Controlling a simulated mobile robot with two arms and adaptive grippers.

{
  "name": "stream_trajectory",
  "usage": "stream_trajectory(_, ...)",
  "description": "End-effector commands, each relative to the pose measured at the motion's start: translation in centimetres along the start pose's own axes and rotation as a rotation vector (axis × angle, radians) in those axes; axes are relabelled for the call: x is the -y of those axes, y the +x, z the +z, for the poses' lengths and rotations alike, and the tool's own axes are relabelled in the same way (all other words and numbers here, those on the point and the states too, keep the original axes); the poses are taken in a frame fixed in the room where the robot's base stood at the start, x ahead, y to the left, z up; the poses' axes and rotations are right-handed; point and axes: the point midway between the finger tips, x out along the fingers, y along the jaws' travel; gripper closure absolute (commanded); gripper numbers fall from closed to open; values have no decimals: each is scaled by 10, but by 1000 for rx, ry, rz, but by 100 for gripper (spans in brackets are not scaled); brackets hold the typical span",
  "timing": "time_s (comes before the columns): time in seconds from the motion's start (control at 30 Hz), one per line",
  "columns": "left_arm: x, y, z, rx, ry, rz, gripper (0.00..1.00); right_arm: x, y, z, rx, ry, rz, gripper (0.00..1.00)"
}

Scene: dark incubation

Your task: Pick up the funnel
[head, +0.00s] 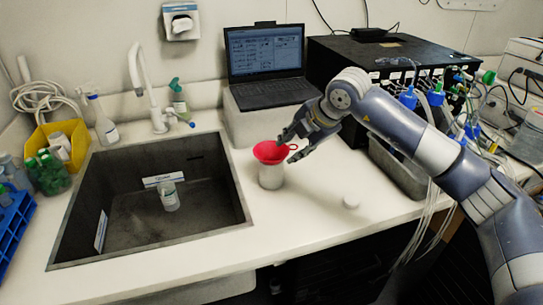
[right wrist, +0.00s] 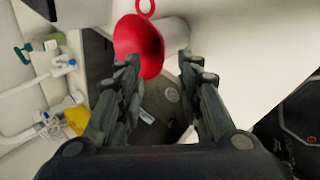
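The red funnel (head: 270,152) sits in the mouth of a white bottle (head: 271,176) on the counter, right of the sink. Its ring handle points right. My right gripper (head: 289,149) is open, just above and right of the funnel, with its fingers close to the rim. In the right wrist view the funnel (right wrist: 136,42) lies beyond the open fingers (right wrist: 161,64), its lower edge partly behind the left fingertip. I cannot tell whether they touch. My left gripper is not in view.
A dark sink (head: 150,225) holding a small bottle (head: 168,196) is at left. A laptop (head: 267,65) stands behind the funnel. A white cap (head: 351,202) lies on the counter at right. Tubes and blue-capped bottles crowd the far right. The counter in front is clear.

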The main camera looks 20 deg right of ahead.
Motion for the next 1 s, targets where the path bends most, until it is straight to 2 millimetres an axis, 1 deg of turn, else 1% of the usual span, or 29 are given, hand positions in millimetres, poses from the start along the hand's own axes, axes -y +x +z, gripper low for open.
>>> stream_trajectory(0.03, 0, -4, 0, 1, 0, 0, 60, -1, 7, -1, -3, 0, -2, 66)
stream_trajectory(0.1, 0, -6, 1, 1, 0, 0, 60, -1, 15, 0, -2, 1, -1, 66)
stream_trajectory(0.23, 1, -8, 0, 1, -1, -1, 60, -1, 23, -1, -3, -1, 0, 66)
stream_trajectory(0.33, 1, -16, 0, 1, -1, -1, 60, -1, 33, -1, -5, 0, -2, 66)
stream_trajectory(0.47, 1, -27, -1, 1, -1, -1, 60, 0, 52, 0, -4, -1, -2, 66)
stream_trajectory(0.5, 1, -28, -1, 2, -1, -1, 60, 0, 59, 0, -6, -1, -1, 66)
stream_trajectory(0.6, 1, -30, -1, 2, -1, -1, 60, 0, 70, 0, -4, -1, 0, 66)
stream_trajectory(0.7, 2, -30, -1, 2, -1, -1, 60, 0, 74, 0, -3, -2, 2, 66)
stream_trajectory(0.87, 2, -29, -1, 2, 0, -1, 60, 1, 75, 0, -4, -2, 3, 66)
stream_trajectory(0.9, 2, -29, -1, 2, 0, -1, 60, 1, 75, 0, -4, -2, 2, 69)
stream_trajectory(0.97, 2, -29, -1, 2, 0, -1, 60, 1, 75, 0, -4, -2, 2, 82)
stream_trajectory(1.0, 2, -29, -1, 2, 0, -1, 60, 1, 75, 0, -4, -2, 2, 91)
